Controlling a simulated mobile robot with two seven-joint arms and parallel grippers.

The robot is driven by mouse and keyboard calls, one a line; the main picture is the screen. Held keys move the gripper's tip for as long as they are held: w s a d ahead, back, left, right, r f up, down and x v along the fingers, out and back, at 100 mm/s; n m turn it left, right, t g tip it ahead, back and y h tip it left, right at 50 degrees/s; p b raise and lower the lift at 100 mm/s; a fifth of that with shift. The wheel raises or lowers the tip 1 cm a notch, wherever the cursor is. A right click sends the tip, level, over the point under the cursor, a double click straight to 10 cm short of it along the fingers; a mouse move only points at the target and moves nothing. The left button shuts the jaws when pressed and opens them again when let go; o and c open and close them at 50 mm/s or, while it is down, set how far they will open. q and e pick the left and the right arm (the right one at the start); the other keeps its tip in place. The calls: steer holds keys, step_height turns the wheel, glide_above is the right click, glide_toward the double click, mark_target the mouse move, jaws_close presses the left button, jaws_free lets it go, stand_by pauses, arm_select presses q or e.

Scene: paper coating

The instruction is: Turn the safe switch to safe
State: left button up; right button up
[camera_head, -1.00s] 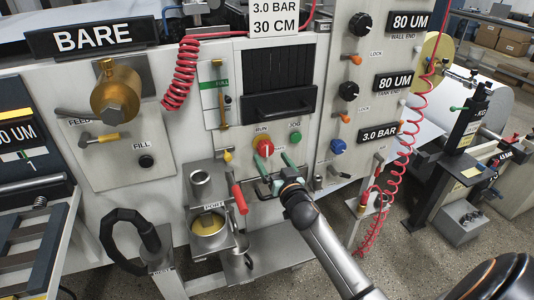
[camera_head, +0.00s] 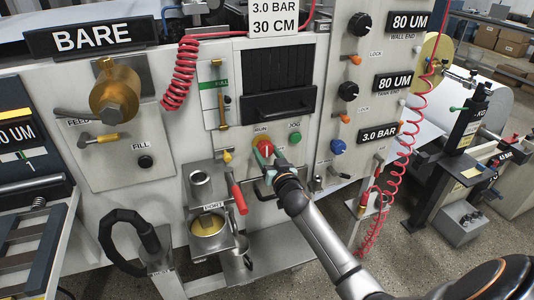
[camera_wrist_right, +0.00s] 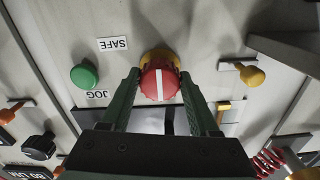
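The safe switch is a red round knob (camera_head: 266,145) on a yellow collar, on the pale machine panel, below a "RUN" label. In the right wrist view the red knob (camera_wrist_right: 157,84) carries a white line that runs roughly up and down the picture. A "SAFE" label (camera_wrist_right: 112,43) shows upside down to its left. My right gripper (camera_head: 265,158) is at the knob, with its green fingers pointing at the panel. In the right wrist view the right gripper (camera_wrist_right: 160,78) is open, one finger on each side of the knob; firm contact is not clear. My left gripper is out of view.
A green "JOG" button (camera_head: 294,138) sits just right of the knob. A yellow-tipped lever (camera_head: 227,157) and a red-handled lever (camera_head: 239,198) are to its left. A metal cup (camera_head: 207,225) stands below left. A red coiled hose (camera_head: 400,150) hangs at right.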

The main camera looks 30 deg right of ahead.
steer(key=c, duration=0.8)
steer(key=shift+n, duration=0.4)
steer(key=n, duration=0.3)
steer(key=shift+n, duration=0.4)
steer(key=n, duration=0.4)
steer(key=shift+d+n, duration=0.1)
steer(key=shift+n, duration=0.2)
steer(key=n, duration=0.4)
steer(key=shift+r+n, duration=0.1)
steer(key=shift+n, duration=2.4)
